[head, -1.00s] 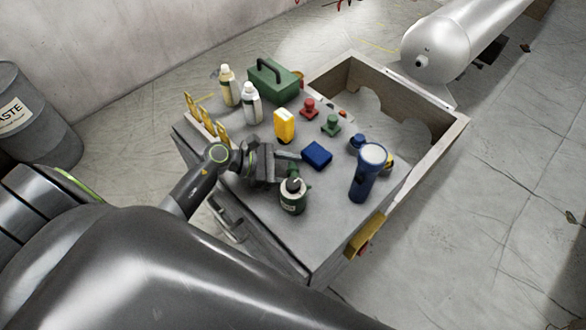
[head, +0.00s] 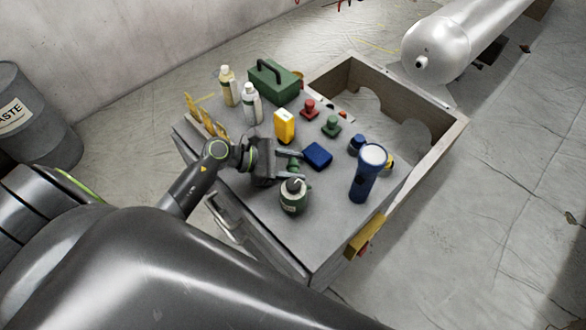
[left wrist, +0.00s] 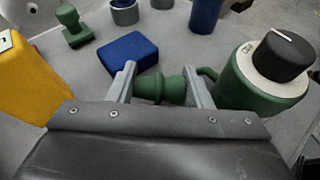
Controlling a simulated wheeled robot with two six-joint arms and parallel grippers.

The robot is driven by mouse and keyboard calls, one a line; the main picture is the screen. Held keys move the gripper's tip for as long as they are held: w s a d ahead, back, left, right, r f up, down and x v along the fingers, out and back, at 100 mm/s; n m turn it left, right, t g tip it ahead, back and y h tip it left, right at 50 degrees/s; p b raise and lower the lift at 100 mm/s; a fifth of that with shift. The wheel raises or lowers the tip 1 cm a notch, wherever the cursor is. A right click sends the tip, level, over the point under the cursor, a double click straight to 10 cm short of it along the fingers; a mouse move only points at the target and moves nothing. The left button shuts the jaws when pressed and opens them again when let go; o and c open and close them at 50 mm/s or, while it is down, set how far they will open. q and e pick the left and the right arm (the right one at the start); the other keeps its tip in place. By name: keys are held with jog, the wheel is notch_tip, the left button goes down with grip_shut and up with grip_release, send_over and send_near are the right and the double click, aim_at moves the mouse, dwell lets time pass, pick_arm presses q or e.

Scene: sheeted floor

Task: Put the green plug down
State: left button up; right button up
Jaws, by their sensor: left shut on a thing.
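My left gripper (head: 290,161) is over the grey top of the cabinet (head: 255,225), between the blue block and the green pot. In the left wrist view its fingers (left wrist: 163,86) are shut on a green plug (left wrist: 160,88), which lies sideways between them. In the head view the gripper partly hides this plug. I cannot tell whether it touches the top. A second green plug (head: 331,126) stands upright farther back and also shows in the left wrist view (left wrist: 74,26). My right gripper is not in view.
Close around the gripper are a green pot (head: 293,200) with a black knob, a blue block (head: 318,155) and a yellow box (head: 284,127). A blue flashlight (head: 365,180) stands to the right. Bottles, a red plug (head: 309,109) and a green toolbox (head: 272,84) are behind. The front top is clear.

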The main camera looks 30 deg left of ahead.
aim_at(293, 163)
pick_arm(q)
notch_tip(293, 163, up, 8)
jog(key=shift+r, duration=0.1)
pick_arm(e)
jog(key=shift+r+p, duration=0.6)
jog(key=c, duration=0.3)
pick_arm(q)
jog(key=s+d+r, duration=0.1)
jog(key=s+r, duration=0.4)
jog(key=r, duration=0.6)
jog(key=shift+s+d+n+t, duration=0.25)
jog(key=shift+s+n+t, duration=0.05)
jog(key=shift+s+n, duration=0.1)
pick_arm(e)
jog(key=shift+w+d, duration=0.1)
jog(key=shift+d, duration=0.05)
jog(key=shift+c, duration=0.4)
